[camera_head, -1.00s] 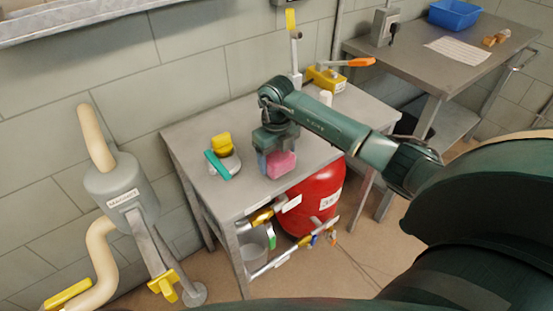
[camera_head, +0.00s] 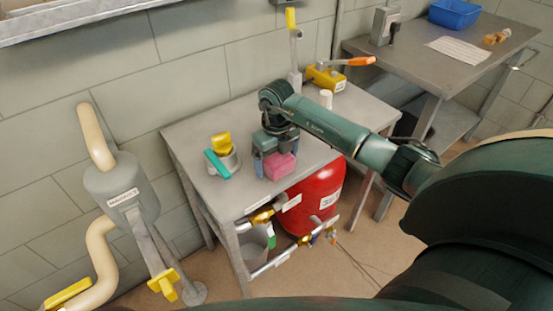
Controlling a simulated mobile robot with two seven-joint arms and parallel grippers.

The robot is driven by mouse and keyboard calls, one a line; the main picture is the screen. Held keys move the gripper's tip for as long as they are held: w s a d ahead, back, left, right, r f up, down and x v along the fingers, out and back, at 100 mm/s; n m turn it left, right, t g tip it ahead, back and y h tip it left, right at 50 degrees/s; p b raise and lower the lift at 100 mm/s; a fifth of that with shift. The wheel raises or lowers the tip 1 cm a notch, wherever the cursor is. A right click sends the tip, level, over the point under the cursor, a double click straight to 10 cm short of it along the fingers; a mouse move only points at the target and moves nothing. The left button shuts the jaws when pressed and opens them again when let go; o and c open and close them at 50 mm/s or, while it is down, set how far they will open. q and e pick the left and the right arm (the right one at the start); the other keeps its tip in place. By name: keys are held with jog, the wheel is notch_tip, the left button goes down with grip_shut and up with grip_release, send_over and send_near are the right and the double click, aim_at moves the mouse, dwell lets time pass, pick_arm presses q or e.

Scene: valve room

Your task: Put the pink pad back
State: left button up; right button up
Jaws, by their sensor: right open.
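The pink pad (camera_head: 281,167) is a small block on the grey metal table, near its front edge. My right gripper (camera_head: 273,164) is right over the pad, pointing down, and is open. One finger shows just left of the pad, and the other is partly hidden behind it. I cannot tell whether the fingers touch the pad. To the left on the same table, a yellow pad (camera_head: 221,143) and a teal pad (camera_head: 217,165) stand at a round grey holder (camera_head: 232,161). My left gripper is not in view.
A yellow box with an orange-handled lever (camera_head: 327,78) and a small white cylinder (camera_head: 326,98) are at the table's back right. A red tank (camera_head: 312,198) and pipes with valves are below. A grey tank (camera_head: 122,192) stands left.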

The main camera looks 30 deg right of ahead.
aim_at(277, 156)
jog(key=shift+w+r, duration=0.1)
jog(key=shift+r, duration=0.4)
notch_tip(277, 156, up, 11)
jog(key=b, duration=0.1)
jog(key=shift+r, duration=0.1)
